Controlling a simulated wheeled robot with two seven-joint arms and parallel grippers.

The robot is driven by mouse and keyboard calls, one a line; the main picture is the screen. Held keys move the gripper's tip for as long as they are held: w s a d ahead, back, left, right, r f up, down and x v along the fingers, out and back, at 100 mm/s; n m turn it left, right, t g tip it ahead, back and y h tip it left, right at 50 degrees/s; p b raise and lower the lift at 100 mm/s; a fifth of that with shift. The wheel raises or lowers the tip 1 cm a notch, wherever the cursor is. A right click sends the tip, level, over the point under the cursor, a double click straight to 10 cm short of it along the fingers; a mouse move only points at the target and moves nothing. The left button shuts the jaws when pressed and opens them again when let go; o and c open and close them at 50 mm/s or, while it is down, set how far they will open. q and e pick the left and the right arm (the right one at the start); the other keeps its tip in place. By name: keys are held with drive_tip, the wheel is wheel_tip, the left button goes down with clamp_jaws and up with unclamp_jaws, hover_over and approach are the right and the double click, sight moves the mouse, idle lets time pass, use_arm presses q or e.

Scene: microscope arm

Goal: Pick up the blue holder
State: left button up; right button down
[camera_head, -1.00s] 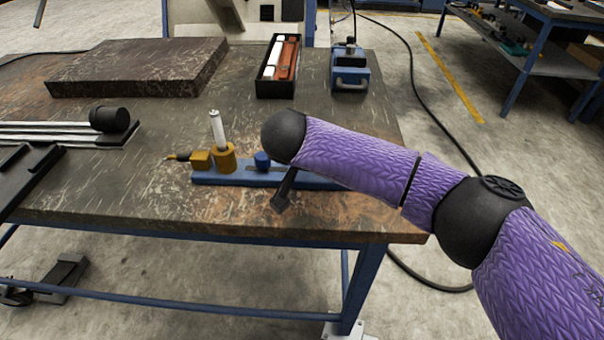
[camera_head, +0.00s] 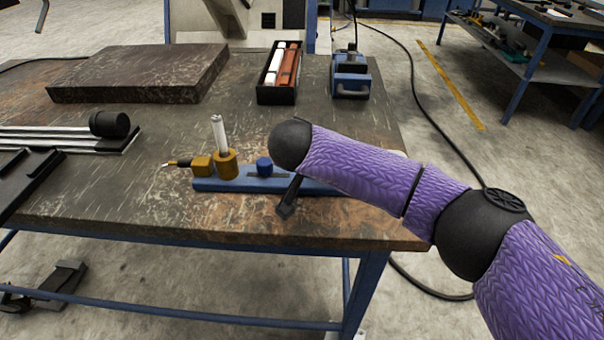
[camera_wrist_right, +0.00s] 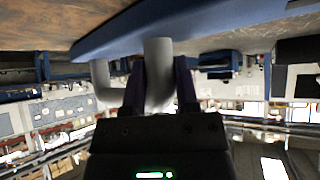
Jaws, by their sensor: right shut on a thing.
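The blue holder (camera_head: 230,185) is a long flat blue base on the table near its front edge. It carries brass-coloured parts (camera_head: 226,167), a white upright rod (camera_head: 219,133) and a blue knob (camera_head: 264,166). Its right part is hidden behind my right arm. In the right wrist view the blue base (camera_wrist_right: 130,30) spans the top, with a pale grey curved post (camera_wrist_right: 158,65) sticking out from it. My right gripper (camera_wrist_right: 160,85) has its two dark fingers on either side of this post, closed on it. My left gripper is not in view.
A dark slab (camera_head: 140,72) lies at the back left. A black box with red and white items (camera_head: 277,90) and a blue device (camera_head: 350,75) stand at the back. Metal rails with a black cylinder (camera_head: 108,124) lie at left. The table's middle is clear.

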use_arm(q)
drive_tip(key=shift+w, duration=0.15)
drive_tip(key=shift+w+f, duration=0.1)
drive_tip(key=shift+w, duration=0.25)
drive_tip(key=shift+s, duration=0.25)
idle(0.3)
use_arm(e)
drive_tip(key=shift+r, duration=0.35)
wheel_tip(320, 180, up, 10)
drive_tip(key=p, duration=0.3)
drive_tip(key=shift+f+p, duration=0.25)
drive_tip(key=shift+p, duration=0.15)
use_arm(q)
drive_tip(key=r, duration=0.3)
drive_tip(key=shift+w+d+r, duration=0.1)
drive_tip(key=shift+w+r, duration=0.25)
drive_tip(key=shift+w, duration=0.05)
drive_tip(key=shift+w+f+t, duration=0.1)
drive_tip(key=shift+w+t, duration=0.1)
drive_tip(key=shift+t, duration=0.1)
use_arm(e)
drive_tip(key=shift+f, duration=0.1)
